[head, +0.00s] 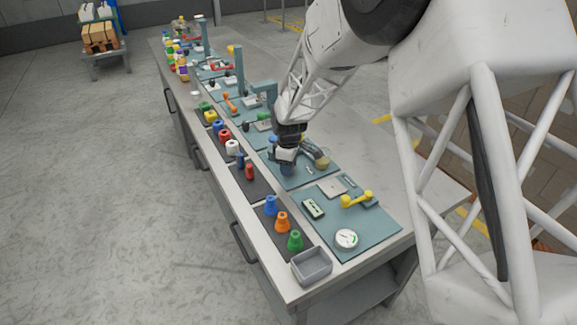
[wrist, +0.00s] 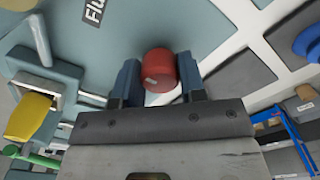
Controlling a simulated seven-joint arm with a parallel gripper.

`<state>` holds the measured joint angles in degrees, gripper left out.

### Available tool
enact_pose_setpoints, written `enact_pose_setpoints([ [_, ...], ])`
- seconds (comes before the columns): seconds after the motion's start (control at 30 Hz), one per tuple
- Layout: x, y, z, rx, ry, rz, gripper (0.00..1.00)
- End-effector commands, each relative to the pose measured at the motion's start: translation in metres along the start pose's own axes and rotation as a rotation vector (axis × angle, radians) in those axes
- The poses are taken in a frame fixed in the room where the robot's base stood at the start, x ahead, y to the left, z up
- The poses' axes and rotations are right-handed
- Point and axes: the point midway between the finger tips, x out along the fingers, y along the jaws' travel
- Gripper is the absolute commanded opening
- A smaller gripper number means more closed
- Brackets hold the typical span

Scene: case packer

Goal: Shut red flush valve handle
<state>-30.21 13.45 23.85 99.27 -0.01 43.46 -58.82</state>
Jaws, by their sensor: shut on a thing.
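The red handle (wrist: 158,70) is a short, rounded red piece with a small pale mark. In the wrist view it sits between the two blue fingers of my gripper (wrist: 158,82), which is shut on it. A label beginning "Flu" (wrist: 92,12) is on the teal panel beside it, partly cut off by the picture edge. In the head view my gripper (head: 286,166) is down at a teal station in the nearer half of the bench, and I cannot make out the red handle there.
A yellow handle (head: 356,200) and a white gauge (head: 346,238) are on the nearest teal panel (head: 375,232). Small blue, orange and green bottles stand at the bench's left edge beside a grey bin (head: 311,266). A curved grey-tan fitting (head: 318,158) is just right of my gripper.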

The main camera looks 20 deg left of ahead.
Motion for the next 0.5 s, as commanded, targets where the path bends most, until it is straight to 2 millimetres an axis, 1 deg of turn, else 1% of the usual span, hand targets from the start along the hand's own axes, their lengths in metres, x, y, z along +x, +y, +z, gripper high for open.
enact_pose_setpoints([
  [0.17, -0.0017, 0.0006, -0.0006, -0.030, 0.001, 0.002, 0.14],
  [0.5, -0.0017, 0.0006, -0.0007, -0.033, 0.001, 0.002, 0.14],
])
